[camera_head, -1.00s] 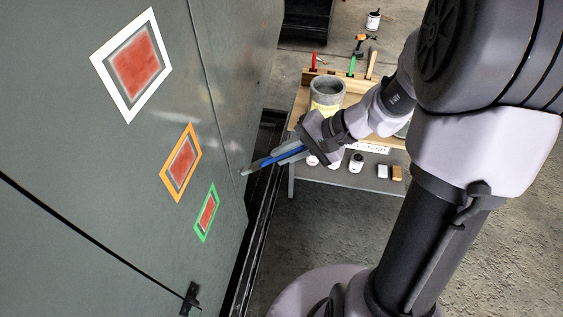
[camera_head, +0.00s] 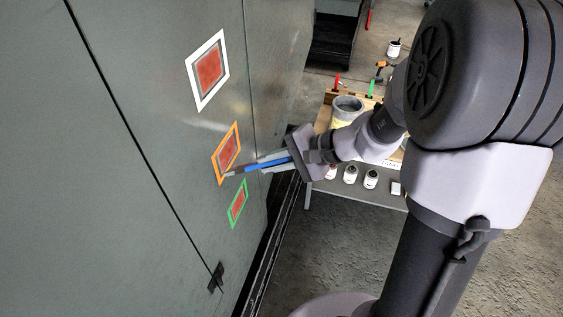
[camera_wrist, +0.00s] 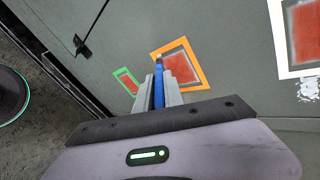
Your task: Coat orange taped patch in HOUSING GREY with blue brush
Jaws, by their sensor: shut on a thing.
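The orange taped patch (camera_head: 227,153) is on the grey-green enclosure wall, between a white-taped and a green-taped one. Its middle is red with a grey margin inside the tape. It also shows in the wrist view (camera_wrist: 181,65). My gripper (camera_head: 268,163) is shut on the blue brush (camera_head: 245,167), which points at the wall. The brush tip is near the lower edge of the orange frame in the head view; I cannot tell whether it touches. In the wrist view the blue handle (camera_wrist: 158,88) lies between the fingers and the tip is hardly visible.
The white-taped patch (camera_head: 209,69) is above and the green-taped patch (camera_head: 238,203) below. A black latch (camera_head: 216,277) sits low on the wall. A bench with a grey bucket (camera_head: 347,108) and several small pots (camera_head: 350,174) stands behind my arm.

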